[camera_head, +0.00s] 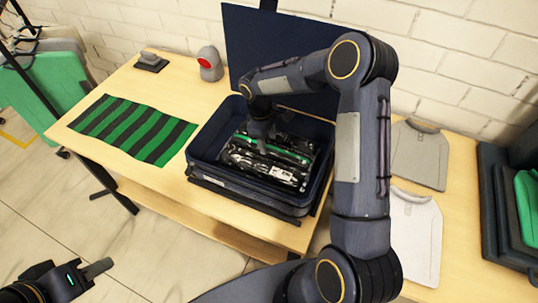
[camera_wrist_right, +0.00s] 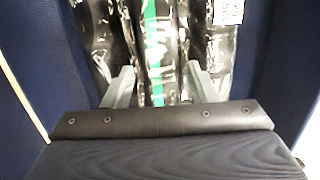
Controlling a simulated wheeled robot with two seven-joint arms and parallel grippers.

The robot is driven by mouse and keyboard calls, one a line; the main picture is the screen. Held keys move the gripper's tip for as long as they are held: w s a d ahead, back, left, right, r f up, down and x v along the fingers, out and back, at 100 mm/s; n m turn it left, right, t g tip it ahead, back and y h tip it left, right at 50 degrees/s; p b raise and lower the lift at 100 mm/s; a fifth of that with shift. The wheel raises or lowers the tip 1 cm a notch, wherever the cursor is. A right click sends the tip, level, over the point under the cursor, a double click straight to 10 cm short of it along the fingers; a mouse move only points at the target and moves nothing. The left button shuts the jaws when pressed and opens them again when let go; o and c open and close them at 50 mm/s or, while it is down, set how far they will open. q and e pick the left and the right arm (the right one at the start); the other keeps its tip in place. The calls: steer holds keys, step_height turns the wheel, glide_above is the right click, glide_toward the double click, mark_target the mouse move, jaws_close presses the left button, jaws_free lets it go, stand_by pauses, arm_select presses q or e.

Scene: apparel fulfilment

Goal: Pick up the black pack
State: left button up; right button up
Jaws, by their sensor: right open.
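Several glossy black packs (camera_head: 275,172) lie side by side in a dark blue bin (camera_head: 201,150) on the table. One pack (camera_wrist_right: 157,45) with a green stripe runs between the two fingers of my right gripper (camera_wrist_right: 160,88) in the right wrist view. Another pack (camera_wrist_right: 215,45), with a white label, lies to its right. My right gripper (camera_head: 262,142) reaches down into the bin and is open, its fingertips low over the packs. Whether they touch is unclear. My left gripper (camera_head: 95,270) is at the lower left, away from the table; its opening cannot be made out.
A green-and-black striped cloth (camera_head: 133,130) lies left of the bin. A grey-and-red device (camera_head: 209,65) stands behind it. Grey (camera_head: 419,153) and white (camera_head: 412,232) folded shirts lie to the right. A dark tray (camera_head: 497,210) holds green clothing. The bin's walls surround my right gripper.

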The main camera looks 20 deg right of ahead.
mark_target(269, 152)
step_height(269, 152, down, 3)
steer(key=shift+s+d+r+b, duration=0.1)
steer(key=shift+s+b, duration=0.05)
steer(key=shift+b, duration=0.35)
steer(key=shift+r, duration=0.1)
steer(key=shift+c, duration=0.4)
steer(key=c, duration=0.8)
steer(key=shift+o, duration=0.2)
